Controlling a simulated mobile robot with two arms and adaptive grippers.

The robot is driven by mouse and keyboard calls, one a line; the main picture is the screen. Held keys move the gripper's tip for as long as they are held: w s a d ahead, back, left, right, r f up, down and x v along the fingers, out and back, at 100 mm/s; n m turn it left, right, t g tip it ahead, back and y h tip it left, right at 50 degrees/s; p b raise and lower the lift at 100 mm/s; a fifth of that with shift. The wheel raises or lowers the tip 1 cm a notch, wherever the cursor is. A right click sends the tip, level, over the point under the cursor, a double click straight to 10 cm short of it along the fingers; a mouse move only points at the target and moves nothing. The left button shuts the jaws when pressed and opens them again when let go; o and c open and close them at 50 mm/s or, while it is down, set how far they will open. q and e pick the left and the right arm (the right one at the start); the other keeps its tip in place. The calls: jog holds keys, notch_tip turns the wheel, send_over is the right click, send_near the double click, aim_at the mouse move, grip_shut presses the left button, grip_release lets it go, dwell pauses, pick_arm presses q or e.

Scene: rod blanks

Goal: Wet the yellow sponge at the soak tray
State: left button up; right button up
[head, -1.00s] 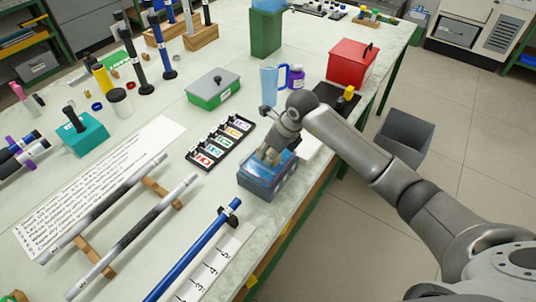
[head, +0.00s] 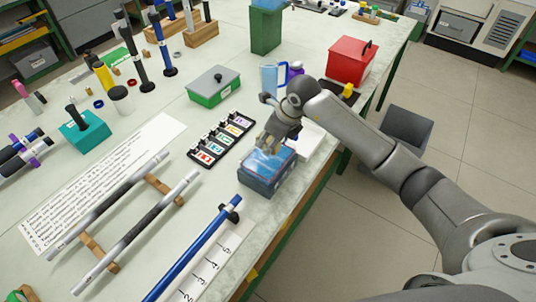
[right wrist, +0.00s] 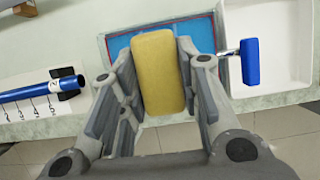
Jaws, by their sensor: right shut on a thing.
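The yellow sponge (right wrist: 158,72) is between the fingers of my right gripper (right wrist: 158,85) in the right wrist view, and the gripper is shut on it. In the head view my right gripper (head: 268,146) is over the blue soak tray (head: 258,186), and the sponge is hidden there. Blue water and a rim (right wrist: 112,42) of the tray show behind the sponge in the right wrist view. I cannot tell whether the sponge touches the water. My left gripper is not in view.
A white tray (right wrist: 285,50) with a blue-handled tool (right wrist: 249,62) lies beside the soak tray. A blue rod (head: 195,250) and a ruler strip lie in front. A rack of colored cards (head: 220,140) stands left. The table's edge is close on the right.

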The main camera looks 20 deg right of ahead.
jog(key=shift+r, duration=0.1)
jog(key=shift+r+p, duration=1.1)
jog(key=shift+r, duration=0.9)
